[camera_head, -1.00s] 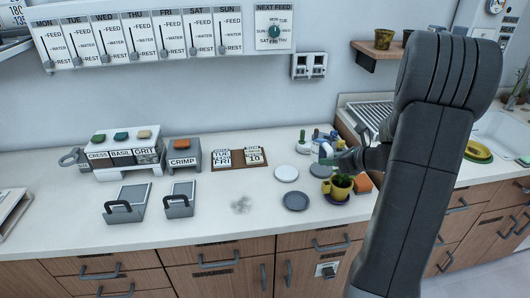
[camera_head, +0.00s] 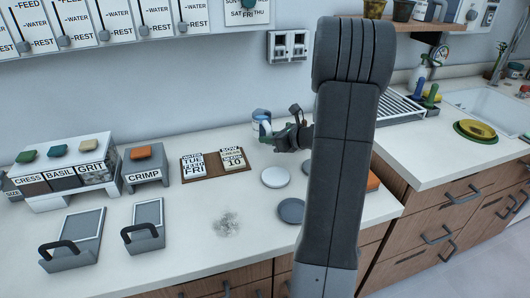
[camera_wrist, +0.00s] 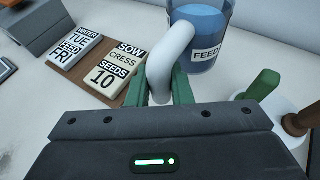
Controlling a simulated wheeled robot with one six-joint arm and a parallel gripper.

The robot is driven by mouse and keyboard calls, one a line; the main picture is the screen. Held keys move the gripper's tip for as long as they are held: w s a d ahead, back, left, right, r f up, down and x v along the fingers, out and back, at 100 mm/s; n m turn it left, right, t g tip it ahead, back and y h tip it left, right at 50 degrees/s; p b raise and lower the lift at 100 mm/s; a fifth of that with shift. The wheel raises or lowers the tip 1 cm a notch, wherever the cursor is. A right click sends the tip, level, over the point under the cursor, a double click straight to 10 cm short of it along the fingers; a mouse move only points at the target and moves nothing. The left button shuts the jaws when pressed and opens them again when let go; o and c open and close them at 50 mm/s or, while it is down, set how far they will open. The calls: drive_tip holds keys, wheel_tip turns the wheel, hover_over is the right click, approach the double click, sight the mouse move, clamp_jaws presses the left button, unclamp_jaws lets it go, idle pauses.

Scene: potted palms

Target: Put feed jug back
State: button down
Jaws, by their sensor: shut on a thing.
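The feed jug is a clear blue jug with a FEED label and a white handle. In the wrist view the jug (camera_wrist: 205,45) is at the top right. My gripper (camera_wrist: 168,88) has its green fingers shut on the white handle. In the head view the jug (camera_head: 261,117) shows just left of my gripper (camera_head: 282,138), above and behind the round discs. I cannot tell whether its base touches the counter. My arm hides the counter behind it to the right.
A brown board with date cards (camera_head: 212,164) lies left of the jug. A white disc (camera_head: 276,177) and a grey disc (camera_head: 291,210) lie in front. Seed boxes (camera_head: 70,175) and a CRIMP box (camera_head: 145,167) stand farther left. A green-topped item (camera_wrist: 262,86) stands close right of the jug.

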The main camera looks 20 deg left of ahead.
drive_tip(key=shift+f+b, duration=0.4)
drive_tip(key=shift+f, duration=2.25)
drive_tip(key=c, duration=1.3)
unclamp_jaws()
drive_tip(key=shift+r, duration=0.1)
drive_tip(key=shift+d+r, duration=0.15)
drive_tip(key=shift+d, duration=0.05)
drive_tip(key=v, duration=1.1)
drive_tip(key=shift+s+d+p, duration=0.2)
drive_tip(key=shift+d+p, duration=0.1)
drive_tip(key=shift+p, duration=0.1)
drive_tip(key=x, duration=1.2)
drive_tip(key=shift+a+b, duration=0.1)
drive_tip(key=shift+b, duration=0.3)
